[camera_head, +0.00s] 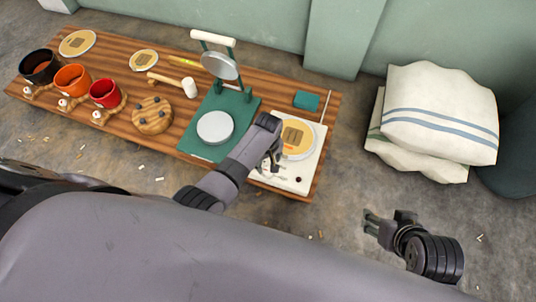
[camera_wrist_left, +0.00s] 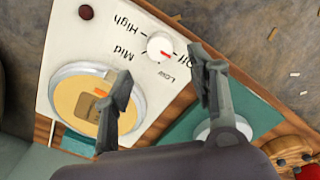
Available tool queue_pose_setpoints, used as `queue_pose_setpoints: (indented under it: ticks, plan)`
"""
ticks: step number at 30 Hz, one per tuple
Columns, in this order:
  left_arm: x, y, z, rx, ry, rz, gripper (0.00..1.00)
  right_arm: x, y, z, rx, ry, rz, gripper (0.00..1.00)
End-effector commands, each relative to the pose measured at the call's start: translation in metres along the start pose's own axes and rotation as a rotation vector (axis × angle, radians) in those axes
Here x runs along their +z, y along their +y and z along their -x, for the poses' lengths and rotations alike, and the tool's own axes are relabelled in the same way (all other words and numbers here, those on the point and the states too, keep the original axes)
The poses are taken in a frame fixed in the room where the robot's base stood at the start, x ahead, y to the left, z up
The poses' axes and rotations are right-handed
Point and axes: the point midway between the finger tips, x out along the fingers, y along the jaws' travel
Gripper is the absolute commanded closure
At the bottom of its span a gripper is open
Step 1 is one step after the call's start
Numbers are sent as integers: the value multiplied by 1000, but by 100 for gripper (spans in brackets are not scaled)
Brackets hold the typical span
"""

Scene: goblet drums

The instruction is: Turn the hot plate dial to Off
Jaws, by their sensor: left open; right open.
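The hot plate is a white panel (camera_head: 290,183) at the right end of the wooden table, and it fills the upper left of the left wrist view (camera_wrist_left: 65,50). Its white round dial (camera_wrist_left: 157,43) carries a red mark pointing to the lower right, with High, Mid, Low and Off printed around it. I cannot tell exactly which label the mark meets. My left gripper (camera_head: 268,166) is over the panel, open, its fingers (camera_wrist_left: 163,76) spread either side below the dial in the wrist picture. Contact is not visible. My right gripper (camera_head: 374,226) is open and empty, off the table.
Cups and a mallet (camera_head: 190,88) are farther left. White sacks (camera_head: 440,115) lie at right.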

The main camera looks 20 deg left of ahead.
Motion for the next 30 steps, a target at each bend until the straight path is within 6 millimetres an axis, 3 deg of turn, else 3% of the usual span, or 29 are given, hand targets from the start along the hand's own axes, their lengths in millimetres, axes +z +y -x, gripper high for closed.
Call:
queue_pose_setpoints:
  ticks: [6, 10, 30]
  plan:
    - [0, 0, 30, 2, 0, 0, 48, 0, 0, 0, 0, 0, 0, 48]
    - [1, 0, 40, 1, -1, 0, 48, 0, 0, 0, 0, 0, 0, 48]
    - [1, -1, 43, 1, 0, -3, 48, 0, 0, 0, 0, 0, 0, 48]
